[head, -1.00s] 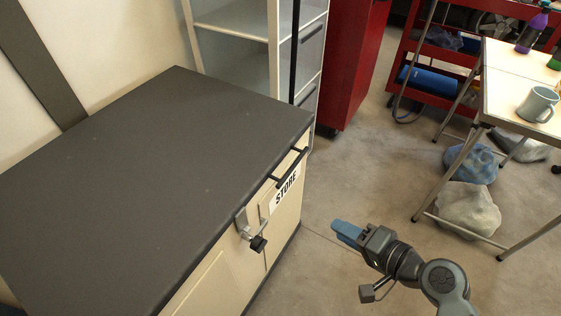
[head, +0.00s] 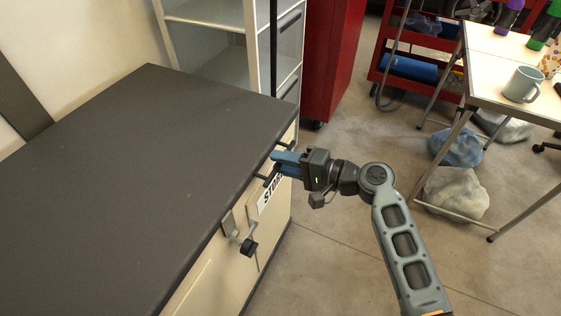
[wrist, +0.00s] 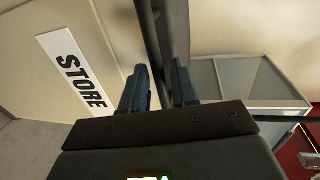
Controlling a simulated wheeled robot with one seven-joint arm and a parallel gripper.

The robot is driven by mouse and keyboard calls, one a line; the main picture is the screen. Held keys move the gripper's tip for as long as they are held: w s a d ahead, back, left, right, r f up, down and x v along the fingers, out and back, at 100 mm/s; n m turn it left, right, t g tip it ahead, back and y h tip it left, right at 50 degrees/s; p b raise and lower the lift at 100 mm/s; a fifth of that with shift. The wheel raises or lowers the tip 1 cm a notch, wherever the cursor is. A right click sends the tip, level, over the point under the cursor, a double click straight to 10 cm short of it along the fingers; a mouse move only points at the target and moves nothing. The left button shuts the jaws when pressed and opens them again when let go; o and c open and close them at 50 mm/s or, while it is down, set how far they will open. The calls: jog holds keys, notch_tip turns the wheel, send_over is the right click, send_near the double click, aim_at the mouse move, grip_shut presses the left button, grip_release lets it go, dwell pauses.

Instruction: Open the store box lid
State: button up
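The store box has a flat dark grey lid (head: 130,150) lying closed on a cream body. A white STORE label (head: 268,197) is on its front, and it also shows in the wrist view (wrist: 75,72). A grey latch with a black knob (head: 240,238) is on the front, left of the label. A black bar handle (head: 261,176) is at the lid's front edge, partly hidden by my gripper (head: 276,166). My gripper's blue fingers are apart at the handle. In the wrist view a dark bar (wrist: 176,35) runs between the open fingers; contact cannot be told.
A glass-fronted cabinet (head: 215,50) and a red cabinet (head: 330,60) stand behind the box. At right is a table (head: 492,85) with a mug (head: 520,85) and bottles; bags (head: 455,195) lie under it. The floor before the box is clear.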

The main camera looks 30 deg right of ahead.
jog(key=shift+w+a+f, duration=0.1)
jog(key=shift+w+a, duration=0.15)
jog(key=shift+w, duration=0.05)
jog(key=shift+c, duration=0.3)
grip_shut()
